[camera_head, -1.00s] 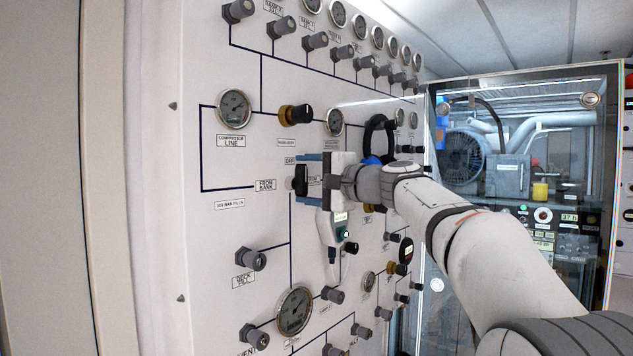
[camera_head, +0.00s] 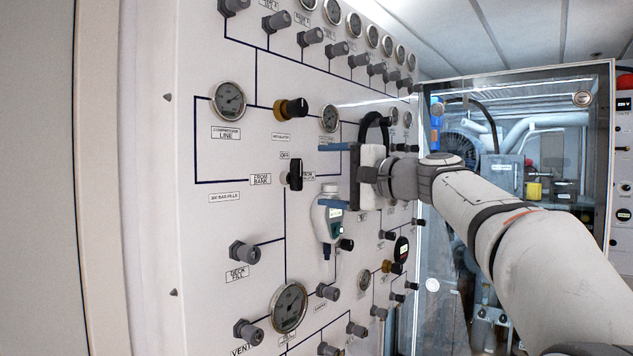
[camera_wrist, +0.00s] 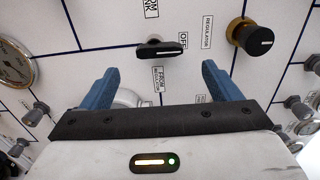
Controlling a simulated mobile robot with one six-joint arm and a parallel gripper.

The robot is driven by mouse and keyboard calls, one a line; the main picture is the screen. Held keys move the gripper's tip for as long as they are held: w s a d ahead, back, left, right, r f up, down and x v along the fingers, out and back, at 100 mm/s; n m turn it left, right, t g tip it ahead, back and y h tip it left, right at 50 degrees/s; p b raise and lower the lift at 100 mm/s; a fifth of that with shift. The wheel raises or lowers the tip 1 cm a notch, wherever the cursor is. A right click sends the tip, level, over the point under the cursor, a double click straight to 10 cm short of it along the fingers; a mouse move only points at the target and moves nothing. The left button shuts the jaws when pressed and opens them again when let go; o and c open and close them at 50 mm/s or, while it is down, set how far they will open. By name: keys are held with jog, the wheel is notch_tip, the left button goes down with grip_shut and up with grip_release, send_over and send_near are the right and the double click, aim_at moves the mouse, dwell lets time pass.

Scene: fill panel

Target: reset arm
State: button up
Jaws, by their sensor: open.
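My gripper (camera_head: 337,176) is in front of the white fill panel (camera_head: 215,262), with its blue fingers apart and nothing between them. In the wrist view the two fingers (camera_wrist: 160,88) are spread wide. The black selector knob (camera_head: 296,175) by the FROM BANK and OFF labels is just left of the fingertips, with a gap between. The knob also shows beyond the fingers in the wrist view (camera_wrist: 160,49).
A white and teal handheld device (camera_head: 327,218) is on the panel below the gripper. A brass regulator knob (camera_head: 291,108), gauges (camera_head: 229,100) and several grey valve knobs (camera_head: 243,251) stick out. A glass-fronted cabinet (camera_head: 520,75) stands right of the panel.

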jog(key=shift+s+d, duration=0.15)
dwell(0.3)
jog(key=s+d+f+n+g+h, duration=0.15)
jog(key=s+f+h, duration=0.3)
jog(key=f, duration=0.95)
jog(key=s+d+f+n+g+h, duration=0.2)
jog(key=s+d+f+h, duration=0.1)
jog(key=s+f, duration=0.5)
jog(key=s+d+f+n+g+h, duration=0.2)
jog(key=s+d+f+h, duration=0.1)
jog(key=s+f, duration=0.6)
jog(key=s+d+f+n+g+h, duration=0.2)
jog(key=s+d+f, duration=0.3)
jog(key=f, duration=0.9)
jog(key=s+h, duration=0.1)
jog(key=s, duration=0.2)
jog(key=shift+s+d+f+g+h, duration=0.2)
jog(key=shift+s+d+g+h, duration=0.05)
jog(key=shift+s+g+h, duration=0.1)
